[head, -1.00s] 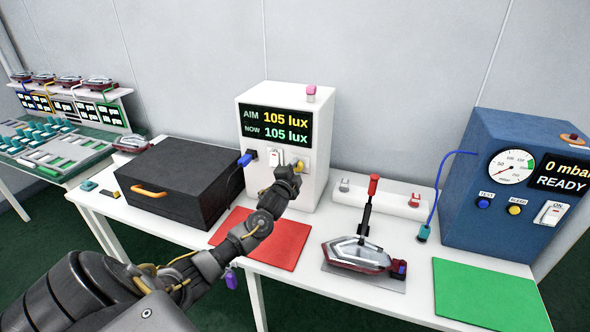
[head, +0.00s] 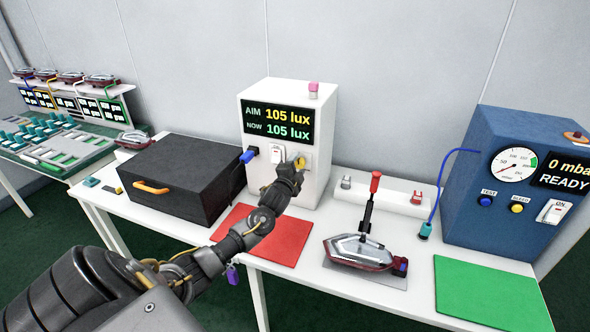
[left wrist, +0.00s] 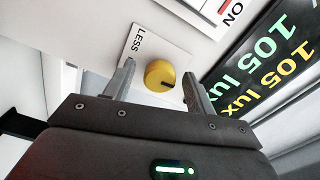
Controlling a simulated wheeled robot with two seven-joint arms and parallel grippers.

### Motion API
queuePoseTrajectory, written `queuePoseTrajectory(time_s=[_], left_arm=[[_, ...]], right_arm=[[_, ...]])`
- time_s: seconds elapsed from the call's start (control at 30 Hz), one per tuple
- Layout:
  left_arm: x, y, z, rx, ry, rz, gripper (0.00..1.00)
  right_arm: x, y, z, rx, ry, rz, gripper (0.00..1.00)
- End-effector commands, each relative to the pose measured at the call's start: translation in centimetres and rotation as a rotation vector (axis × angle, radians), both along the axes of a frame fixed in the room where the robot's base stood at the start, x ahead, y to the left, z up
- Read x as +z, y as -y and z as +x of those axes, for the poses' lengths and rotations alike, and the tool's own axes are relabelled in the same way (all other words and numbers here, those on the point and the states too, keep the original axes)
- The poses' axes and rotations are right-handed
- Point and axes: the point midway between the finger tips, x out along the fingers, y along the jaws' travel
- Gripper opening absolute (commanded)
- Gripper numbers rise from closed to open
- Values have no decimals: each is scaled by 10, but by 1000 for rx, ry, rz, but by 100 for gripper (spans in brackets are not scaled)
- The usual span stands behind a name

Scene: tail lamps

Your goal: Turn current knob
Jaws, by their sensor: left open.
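The current knob (head: 299,162) is a yellow round dial on the front of the white lux box (head: 320,130). In the left wrist view the yellow knob (left wrist: 160,74) has a dark pointer mark and sits beside the word LESS. My left gripper (head: 296,169) is at the front of the box. In the left wrist view its two fingers (left wrist: 158,80) are open, with the knob showing between their tips; contact is not clear. The display (head: 279,122) reads AIM 105 lux and NOW 105 lux. My right gripper is not in view.
A white switch (head: 277,153) and a blue plug (head: 248,156) are left of the knob. A black case (head: 180,170) stands to the left, a red mat (head: 262,236) in front. A clamped tail lamp (head: 360,250) and a blue pressure box (head: 510,210) are to the right.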

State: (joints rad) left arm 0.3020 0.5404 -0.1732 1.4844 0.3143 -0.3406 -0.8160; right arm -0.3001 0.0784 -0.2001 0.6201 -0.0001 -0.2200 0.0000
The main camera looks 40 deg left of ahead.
Motion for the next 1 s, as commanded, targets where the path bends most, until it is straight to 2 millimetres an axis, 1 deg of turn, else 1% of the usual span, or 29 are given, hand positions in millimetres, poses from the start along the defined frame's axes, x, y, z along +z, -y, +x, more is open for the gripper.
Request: queuePoseTrajectory(time_s=[0.07, 0.17, 0.4, 0.5, 0.6, 0.77, 1.0], left_arm=[[-1, 2, -5, -1, 0, 1, 56], [-2, 6, -18, -1, 0, 1, 56], [-3, 22, -63, -3, 0, 0, 56], [-3, 28, -80, -2, 0, 0, 56], [-2, 31, -92, 0, 0, 0, 56], [-1, 35, -101, 0, -1, 1, 56], [0, 35, -102, 0, 0, 1, 56]], right_arm=[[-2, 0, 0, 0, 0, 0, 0], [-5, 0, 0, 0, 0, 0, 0], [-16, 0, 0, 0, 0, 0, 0], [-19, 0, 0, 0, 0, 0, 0], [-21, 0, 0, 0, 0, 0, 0], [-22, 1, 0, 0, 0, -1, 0], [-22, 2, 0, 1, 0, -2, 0]])
